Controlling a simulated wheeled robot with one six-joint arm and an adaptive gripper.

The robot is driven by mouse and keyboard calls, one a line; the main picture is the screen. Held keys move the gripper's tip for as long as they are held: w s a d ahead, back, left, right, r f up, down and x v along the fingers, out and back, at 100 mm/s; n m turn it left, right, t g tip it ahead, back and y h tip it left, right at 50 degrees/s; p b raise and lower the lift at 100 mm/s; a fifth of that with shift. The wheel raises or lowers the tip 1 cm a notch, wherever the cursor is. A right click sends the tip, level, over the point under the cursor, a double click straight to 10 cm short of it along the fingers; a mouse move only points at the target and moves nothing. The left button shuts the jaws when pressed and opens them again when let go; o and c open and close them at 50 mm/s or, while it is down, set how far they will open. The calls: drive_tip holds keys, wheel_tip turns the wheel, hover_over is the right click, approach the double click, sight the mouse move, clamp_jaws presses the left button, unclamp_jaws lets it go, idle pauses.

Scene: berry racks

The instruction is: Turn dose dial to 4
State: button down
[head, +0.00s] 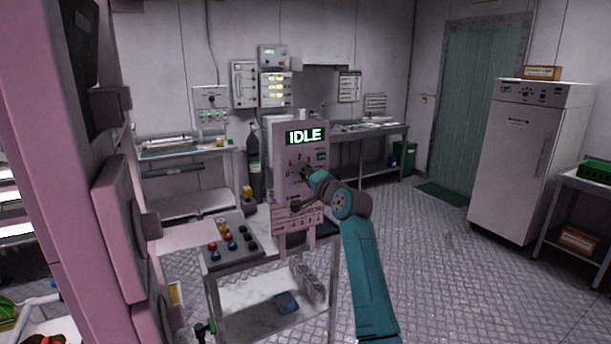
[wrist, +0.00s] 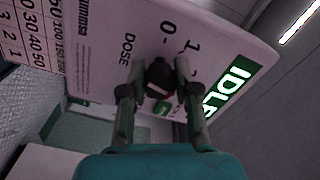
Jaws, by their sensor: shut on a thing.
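The dose dial is a dark knob (wrist: 158,74) on the face of a pale dosing panel (head: 284,160). In the wrist view the word DOSE and the marks 0 and 1 show near it; other marks are cut off or hidden. My gripper (wrist: 155,82) has one finger on each side of the knob and is shut on it. In the head view my gripper (head: 303,178) reaches the panel face and hides most of the dial. Which mark the knob points at cannot be told. The panel's green display (head: 306,136) reads IDLE.
A printed table card (head: 297,221) hangs below the panel. A cart (head: 273,306) in front carries a block of coloured caps (head: 230,240) at left and a blue item (head: 286,302) on its lower shelf. Open floor lies to the right, before a white cabinet (head: 515,165).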

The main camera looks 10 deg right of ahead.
drive_tip(key=m, duration=0.4)
drive_tip(key=shift+f+m, duration=0.1)
drive_tip(key=shift+m, duration=0.2)
drive_tip(key=m, duration=0.3)
drive_tip(key=shift+m, duration=0.4)
drive_tip(key=m, duration=0.8)
drive_tip(key=shift+m, duration=0.4)
drive_tip(key=c, duration=0.8)
unclamp_jaws()
drive_tip(key=shift+c, duration=0.2)
drive_tip(key=shift+s+d, duration=0.1)
